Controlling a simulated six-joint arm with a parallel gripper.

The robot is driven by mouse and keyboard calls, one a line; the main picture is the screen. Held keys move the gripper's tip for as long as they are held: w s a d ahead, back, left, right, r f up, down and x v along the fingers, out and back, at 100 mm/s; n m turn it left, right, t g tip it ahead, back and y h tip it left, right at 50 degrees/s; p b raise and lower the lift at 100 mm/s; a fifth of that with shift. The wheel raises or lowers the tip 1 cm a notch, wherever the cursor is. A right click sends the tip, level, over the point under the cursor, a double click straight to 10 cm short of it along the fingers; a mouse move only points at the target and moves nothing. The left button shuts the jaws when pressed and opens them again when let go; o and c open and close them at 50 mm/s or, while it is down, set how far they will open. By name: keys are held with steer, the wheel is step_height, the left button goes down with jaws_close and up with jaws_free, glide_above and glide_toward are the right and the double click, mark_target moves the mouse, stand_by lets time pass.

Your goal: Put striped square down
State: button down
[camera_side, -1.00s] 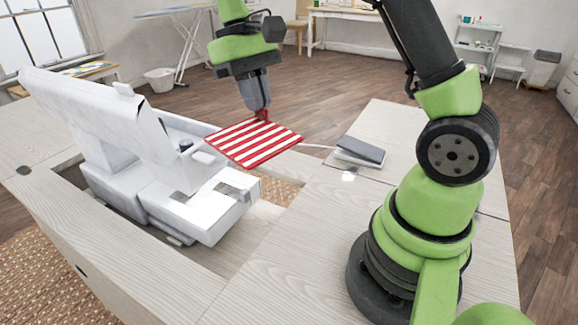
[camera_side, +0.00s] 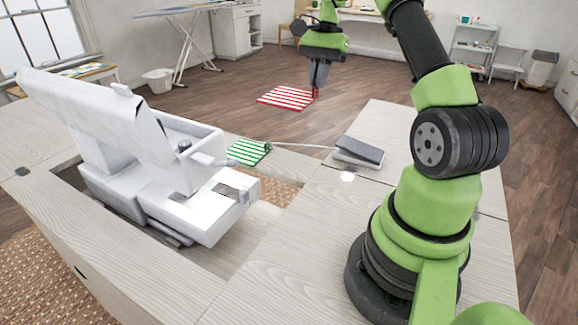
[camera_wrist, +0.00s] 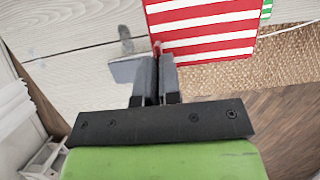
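The red-and-white striped square (camera_side: 286,98) is held flat in the air by one edge, clear of the tabletop in the side view. My gripper (camera_side: 316,92) is shut on that edge. In the wrist view the striped square (camera_wrist: 205,32) extends up and right from my closed fingers (camera_wrist: 157,62), and its far part is cut off. A green-and-white striped piece (camera_side: 248,151) lies behind the sewing machine (camera_side: 175,185), with part of it looking rolled or raised. A bit of the green stripes (camera_wrist: 267,10) shows at the wrist view's top right.
The white sewing machine stands in the cabinet opening on the left. A dark pedal-like box (camera_side: 360,150) sits on the right cabinet top (camera_side: 395,125), with a pale cord running to the machine. The pale wood in front of the machine is bare.

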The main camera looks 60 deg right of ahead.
step_height(320, 180, down, 18)
steer(key=shift+f, duration=0.2)
stand_by(0.4)
steer(key=c, duration=1.3)
jaws_free()
steer(key=shift+f, duration=0.1)
